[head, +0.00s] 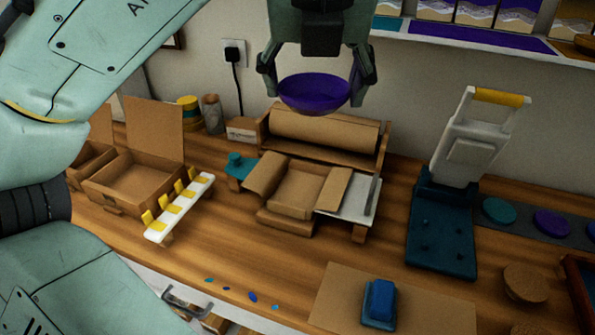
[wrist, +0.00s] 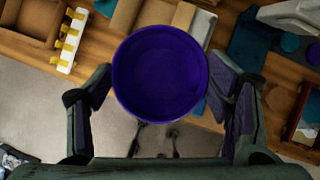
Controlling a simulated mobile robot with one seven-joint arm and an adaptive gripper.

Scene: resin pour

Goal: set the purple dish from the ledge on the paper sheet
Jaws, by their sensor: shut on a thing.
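My gripper (head: 316,80) is shut on the purple dish (head: 313,97), one finger at each side of its rim. The dish is round, shallow and about level, held in the air above the bench. In the wrist view the dish (wrist: 160,75) fills the middle and I look into its empty inside. In the wrist view the dish hides part of what lies beneath. The ledge (head: 455,35) runs along the wall at upper right.
The paper roll (head: 325,135) stands behind the sheet. A white rack with yellow clips (head: 178,208) and an open cardboard box (head: 135,180) are left. A teal press with a raised white arm (head: 440,230) stands right. A brown mat (head: 335,290) holds a blue block.

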